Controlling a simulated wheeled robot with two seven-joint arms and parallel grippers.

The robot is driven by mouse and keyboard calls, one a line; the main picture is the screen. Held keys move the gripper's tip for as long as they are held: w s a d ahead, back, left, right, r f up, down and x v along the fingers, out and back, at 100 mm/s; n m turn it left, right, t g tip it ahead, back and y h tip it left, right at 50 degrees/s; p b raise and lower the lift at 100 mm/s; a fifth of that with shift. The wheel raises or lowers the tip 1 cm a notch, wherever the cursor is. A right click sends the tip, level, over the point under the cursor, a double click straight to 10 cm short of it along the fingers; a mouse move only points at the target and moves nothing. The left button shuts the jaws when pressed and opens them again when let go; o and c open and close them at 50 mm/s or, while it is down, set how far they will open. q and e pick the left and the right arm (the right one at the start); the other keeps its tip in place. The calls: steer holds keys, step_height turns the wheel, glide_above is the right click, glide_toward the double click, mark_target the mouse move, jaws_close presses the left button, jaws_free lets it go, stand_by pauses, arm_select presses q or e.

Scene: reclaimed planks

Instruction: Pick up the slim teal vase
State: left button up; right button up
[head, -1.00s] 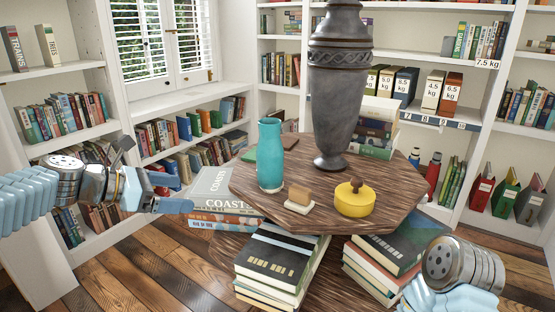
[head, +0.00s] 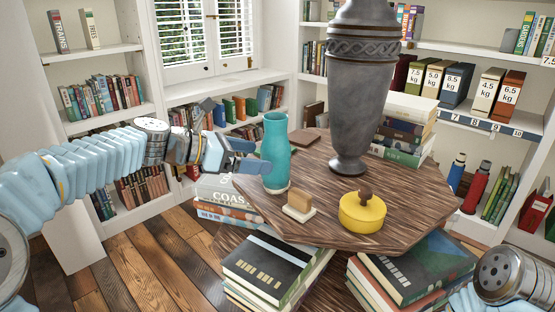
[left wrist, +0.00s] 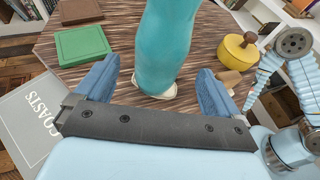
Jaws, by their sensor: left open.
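The slim teal vase (head: 276,152) stands upright near the left edge of the dark wooden table (head: 320,215). In the left wrist view the vase (left wrist: 163,45) rises in the middle, its pale base on the wood and its top cut off by the frame. My left gripper (head: 248,155) is open at the vase's left side, level with its body. In the left wrist view its two blue fingers lie on either side of the vase's outline. I cannot tell how far the vase is between them or whether they touch. My right gripper is out of view.
A tall grey urn (head: 351,110) stands right of the vase. A yellow lidded pot (head: 362,214) and a small wood-handled block (head: 299,206) sit in front. A green book (left wrist: 82,45) lies near the left finger. Book stacks (head: 275,265) stand below the tabletop.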

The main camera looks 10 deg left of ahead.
mark_target(276, 158)
arm_select(q)
steer(key=x, duration=0.6)
steer(key=shift+w+d+r, duration=0.1)
steer(key=shift+c, duration=0.2)
steer(key=c, duration=1.2)
